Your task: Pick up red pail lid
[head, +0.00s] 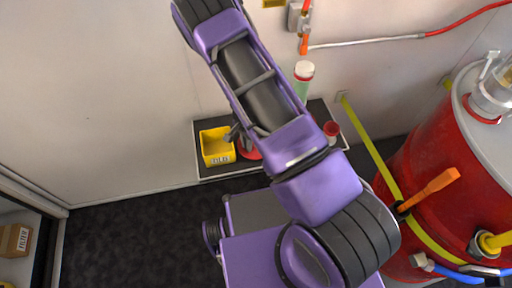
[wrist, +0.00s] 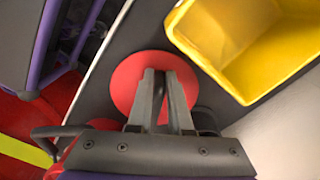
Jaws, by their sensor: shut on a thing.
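The red pail lid (wrist: 126,78) is a round red disc over the dark shelf in the wrist view. My gripper (wrist: 159,74) is over the middle of the disc, its two grey fingers close together and shut on the lid. The exact grip point is hidden behind the fingertips. In the head view, part of the red lid (head: 248,152) shows just right of the yellow bin, and my arm hides the rest. I cannot tell whether the lid touches the shelf.
A yellow bin (head: 215,146) stands left of the lid on the dark shelf (head: 232,170) against the wall. A pale green bottle (head: 302,84) and a small red-capped container (head: 331,131) are to the right. A large red tank (head: 440,170) stands at the right.

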